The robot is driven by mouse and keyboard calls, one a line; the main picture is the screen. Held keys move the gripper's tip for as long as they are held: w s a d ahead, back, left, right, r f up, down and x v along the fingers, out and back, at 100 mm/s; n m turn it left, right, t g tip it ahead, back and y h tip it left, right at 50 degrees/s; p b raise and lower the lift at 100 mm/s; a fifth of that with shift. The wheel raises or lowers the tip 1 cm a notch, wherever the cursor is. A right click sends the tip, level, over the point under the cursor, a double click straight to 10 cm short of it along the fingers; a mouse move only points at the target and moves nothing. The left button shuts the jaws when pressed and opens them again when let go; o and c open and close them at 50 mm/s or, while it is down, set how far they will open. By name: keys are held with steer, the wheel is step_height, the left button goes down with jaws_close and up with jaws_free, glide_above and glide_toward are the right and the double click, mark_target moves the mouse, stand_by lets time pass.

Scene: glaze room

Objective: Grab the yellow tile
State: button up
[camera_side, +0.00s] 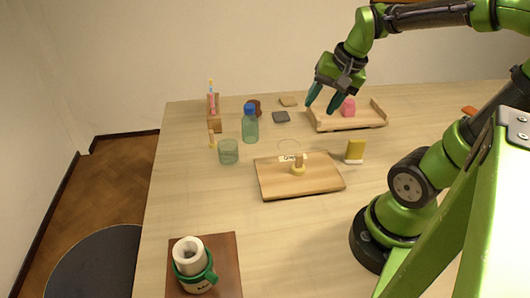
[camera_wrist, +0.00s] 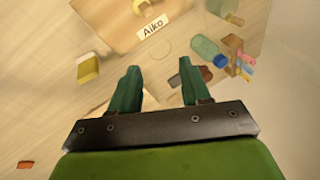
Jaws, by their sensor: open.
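My gripper (camera_side: 320,107) is open and empty, raised above the back of the table by the wooden tray's left end. Its two green fingers also show in the wrist view (camera_wrist: 161,68). A yellow block with a white lower band (camera_side: 355,150) stands right of the wooden board, in front of the tray; it is left of the fingers in the wrist view (camera_wrist: 88,68). A flat tan-yellow tile (camera_side: 288,101) lies at the back, behind a dark grey tile (camera_side: 281,117). I cannot tell for sure which of these two yellowish things is the yellow tile.
The wooden tray (camera_side: 318,127) holds a pink object (camera_side: 348,107). The board (camera_side: 275,184) bears a small wooden piece and an "Aiko" label (camera_wrist: 153,27). A bottle (camera_side: 250,128), a glass (camera_side: 228,152) and a pen holder (camera_side: 214,118) stand left. A cup (camera_side: 192,268) is front left.

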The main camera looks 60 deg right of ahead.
steer(key=s+d+f+m+g, duration=0.3)
steer(key=s+d+m, duration=0.2)
steer(key=d+m, duration=0.45)
steer(key=m+g, duration=0.1)
steer(key=m, duration=0.6)
glide_above(353, 158)
steer(key=f, duration=0.7)
steer(key=d+f, duration=0.1)
steer(key=f, duration=0.3)
steer(key=shift+s+f, duration=0.1)
steer(key=shift+s, duration=0.05)
steer(key=f, duration=0.5)
steer(key=shift+w+a+f, duration=0.1)
steer(key=shift+w, duration=0.1)
jaws_close()
